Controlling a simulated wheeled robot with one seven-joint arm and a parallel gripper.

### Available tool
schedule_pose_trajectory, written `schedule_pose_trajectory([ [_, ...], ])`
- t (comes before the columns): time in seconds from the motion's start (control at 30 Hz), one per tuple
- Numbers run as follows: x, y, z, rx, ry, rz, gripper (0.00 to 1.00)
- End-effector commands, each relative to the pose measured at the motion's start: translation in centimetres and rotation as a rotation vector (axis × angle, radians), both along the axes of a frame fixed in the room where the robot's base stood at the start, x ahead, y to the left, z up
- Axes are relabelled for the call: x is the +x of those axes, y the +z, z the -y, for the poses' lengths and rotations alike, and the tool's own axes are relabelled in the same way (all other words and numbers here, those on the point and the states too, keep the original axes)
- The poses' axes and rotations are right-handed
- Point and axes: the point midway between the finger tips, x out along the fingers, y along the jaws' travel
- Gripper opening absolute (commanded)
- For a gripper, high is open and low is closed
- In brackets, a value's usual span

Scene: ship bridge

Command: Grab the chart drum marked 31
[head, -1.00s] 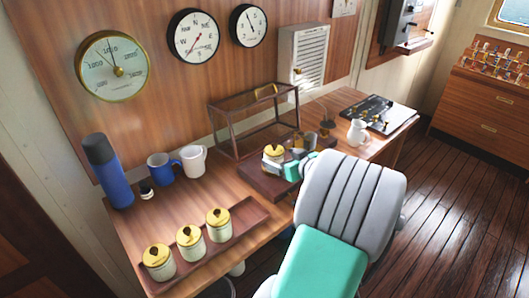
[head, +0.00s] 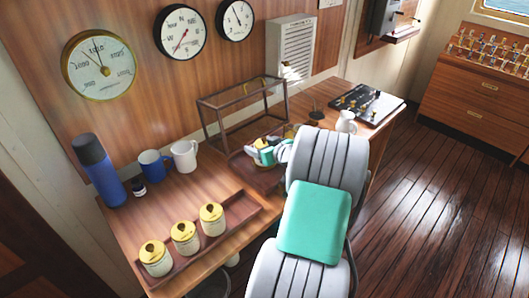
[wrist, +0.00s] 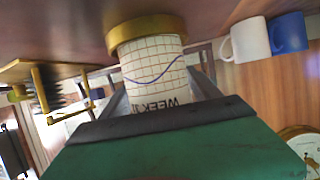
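A chart drum (wrist: 152,72) with white gridded paper, a blue trace and a brass end ring stands between my fingers in the wrist view, which is upside down. Its "WEEK" lettering shows, but the number is partly hidden and I cannot read it surely. In the head view my gripper (head: 266,156) is at the instrument base (head: 245,166) on the desk, with my arm partly covering it. Fingers lie along both sides of the drum; whether they press on it I cannot tell.
An empty framed case (head: 205,124) stands behind the base. A blue flask (head: 98,170), blue mug (head: 152,165) and white mug (head: 185,156) are at left. A white jug (head: 346,122) and a dark board (head: 372,104) are at right. A brass arm (wrist: 42,100) is beside the drum.

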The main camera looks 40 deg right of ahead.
Motion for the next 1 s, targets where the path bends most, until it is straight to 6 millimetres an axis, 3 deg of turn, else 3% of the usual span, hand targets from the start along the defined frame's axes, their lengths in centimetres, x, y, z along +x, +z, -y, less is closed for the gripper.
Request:
schedule_pose_trajectory([
  [0.7, -0.02, 0.01, -0.01, 0.000, 0.000, 0.000, 0.12],
  [1.0, 0.01, 0.33, 0.03, -0.002, 0.001, 0.002, 0.12],
])
